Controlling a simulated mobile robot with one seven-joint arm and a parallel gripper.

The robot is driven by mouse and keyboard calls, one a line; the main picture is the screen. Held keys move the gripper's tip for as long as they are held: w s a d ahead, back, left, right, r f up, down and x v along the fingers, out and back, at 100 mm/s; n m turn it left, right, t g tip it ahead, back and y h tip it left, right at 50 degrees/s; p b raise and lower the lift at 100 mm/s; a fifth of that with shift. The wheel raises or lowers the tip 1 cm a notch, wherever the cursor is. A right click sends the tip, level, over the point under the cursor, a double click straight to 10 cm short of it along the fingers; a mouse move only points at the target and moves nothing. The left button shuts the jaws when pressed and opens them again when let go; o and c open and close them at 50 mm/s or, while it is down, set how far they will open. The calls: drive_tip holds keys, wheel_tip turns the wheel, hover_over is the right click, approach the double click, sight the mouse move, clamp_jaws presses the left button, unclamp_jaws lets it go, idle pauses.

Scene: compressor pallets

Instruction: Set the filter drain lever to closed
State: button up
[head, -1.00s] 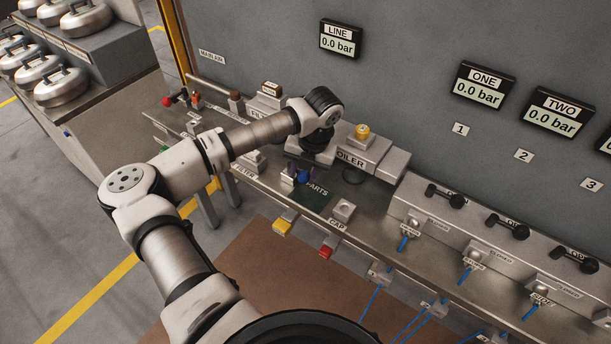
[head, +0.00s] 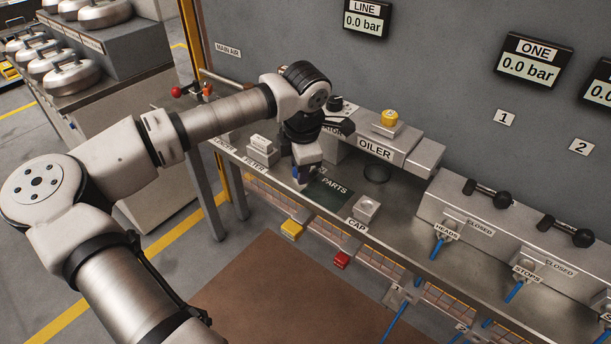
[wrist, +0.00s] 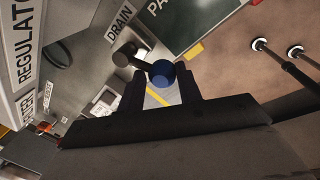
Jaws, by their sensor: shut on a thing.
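The filter drain lever shows in the wrist view as a dark stem ending in a blue knob (wrist: 162,72). The DRAIN label (wrist: 121,22) is close beside it. My gripper (wrist: 162,84) is shut on the blue knob, with one dark finger on each side. In the head view my gripper (head: 304,172) points down at the bench front, left of the PARTS mat (head: 326,193). A bit of blue shows at its tips, but most of the lever is hidden there. I cannot read the lever's setting.
The oiler block (head: 378,150) with a yellow knob stands just right of my gripper. The cap holder (head: 367,207) is at the front right. A yellow tag (head: 291,229) and a red tag (head: 341,260) hang at the bench edge. The REGULATOR panel (wrist: 22,50) is close in the wrist view.

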drive_tip(key=shift+w+a+r+m+h+b, duration=0.1)
drive_tip(key=shift+w+a+m+h+b, duration=0.2)
drive_tip(key=shift+m, duration=0.45)
drive_tip(key=shift+w+a+m+h+b, duration=0.15)
drive_tip(key=shift+m+b, duration=0.25)
drive_tip(key=shift+m, duration=0.4)
drive_tip(key=shift+w+a+r+m+h+b, duration=0.1)
drive_tip(key=shift+a+m+b, duration=0.2)
drive_tip(key=shift+m, duration=0.45)
drive_tip(key=shift+d, duration=0.1)
drive_tip(key=o, duration=1)
drive_tip(key=shift+f, duration=0.1)
drive_tip(key=s+r, duration=0.1)
drive_tip(key=r, duration=0.3)
drive_tip(key=s+r, duration=0.1)
drive_tip(key=r, duration=0.8)
drive_tip(key=shift+s+r+b, duration=0.25)
drive_tip(key=shift+s+b, duration=0.1)
drive_tip(key=shift+s, duration=0.05)
drive_tip(key=shift+c, duration=0.5)
